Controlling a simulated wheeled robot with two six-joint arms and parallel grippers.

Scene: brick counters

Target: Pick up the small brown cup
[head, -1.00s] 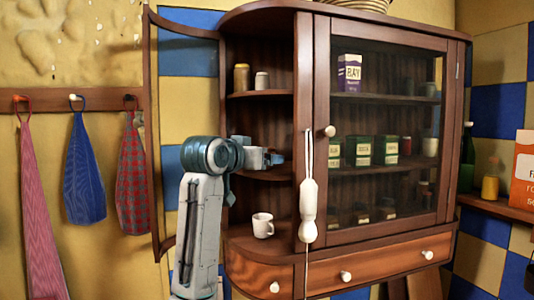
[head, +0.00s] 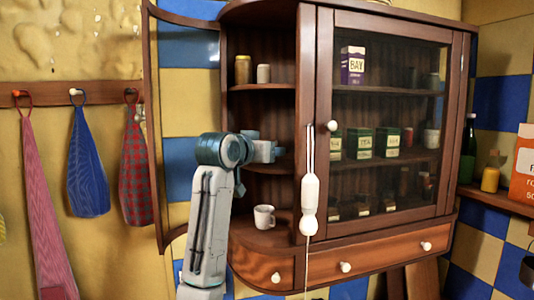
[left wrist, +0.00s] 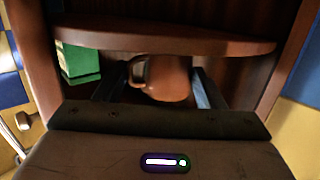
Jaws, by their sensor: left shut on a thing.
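The small brown cup (left wrist: 170,78) is in the left wrist view, between the two fingers of my left gripper (left wrist: 160,85), with its handle toward the left. My left gripper is shut on it. In the head view my left gripper (head: 274,151) reaches into the cabinet's open left side, at the middle shelf (head: 268,168). There the brown cup cannot be made out, hidden by the gripper. My right gripper is in neither current view.
A white mug (head: 264,217) stands on the cabinet floor below the gripper. Two jars (head: 243,70) stand on the upper shelf. The open curved door (head: 154,120) is left of my arm. A pale hanging pull (head: 309,205) is close on the right. A green box (left wrist: 80,62) is beside the cup.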

